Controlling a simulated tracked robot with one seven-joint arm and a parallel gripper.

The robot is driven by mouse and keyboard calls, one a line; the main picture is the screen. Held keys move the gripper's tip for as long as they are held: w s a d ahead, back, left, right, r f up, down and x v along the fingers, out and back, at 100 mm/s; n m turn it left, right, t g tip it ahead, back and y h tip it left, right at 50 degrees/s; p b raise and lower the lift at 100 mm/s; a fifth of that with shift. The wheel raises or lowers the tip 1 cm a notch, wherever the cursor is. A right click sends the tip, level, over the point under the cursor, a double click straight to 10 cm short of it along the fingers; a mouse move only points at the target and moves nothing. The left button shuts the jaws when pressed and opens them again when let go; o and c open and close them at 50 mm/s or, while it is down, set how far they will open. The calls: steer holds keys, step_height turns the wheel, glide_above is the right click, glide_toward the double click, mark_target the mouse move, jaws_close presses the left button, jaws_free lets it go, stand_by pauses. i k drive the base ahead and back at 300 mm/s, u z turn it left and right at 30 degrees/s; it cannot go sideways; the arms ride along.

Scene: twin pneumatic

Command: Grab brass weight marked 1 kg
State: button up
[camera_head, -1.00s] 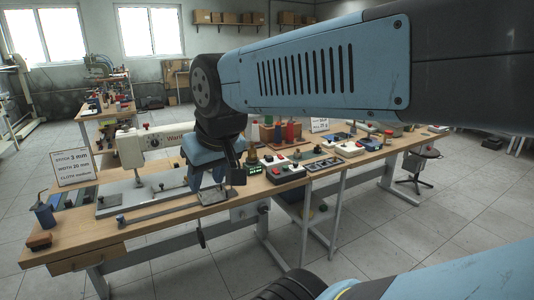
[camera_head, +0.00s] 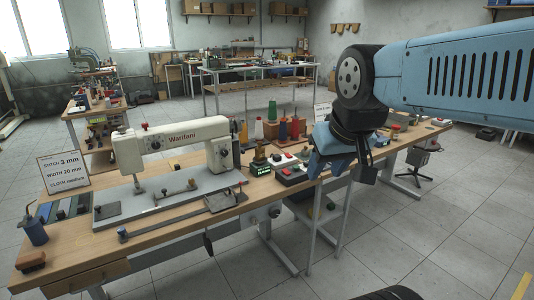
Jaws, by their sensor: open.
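My gripper (camera_head: 340,168) hangs over the right part of the long wooden workbench (camera_head: 85,243), seen from the side. It is open, and I see nothing held in it. A small brass-coloured piece (camera_head: 259,155) stands on the bench left of my gripper, beside a box with a green display. It may be a weight, but it is too small to read any mark. My gripper and arm hide part of the bench behind them, so I cannot tell which thing is the 1 kg weight.
A white sewing machine (camera_head: 180,138) stands on the bench's left half. Thread spools (camera_head: 271,112) stand behind the brass piece. A control box with buttons (camera_head: 291,174) lies between it and my gripper. A sign (camera_head: 63,172) stands at the left.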

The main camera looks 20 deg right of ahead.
mark_target(259, 150)
steer(key=z, duration=0.1)
steer(key=i, duration=1)
steer(key=u, duration=0.05)
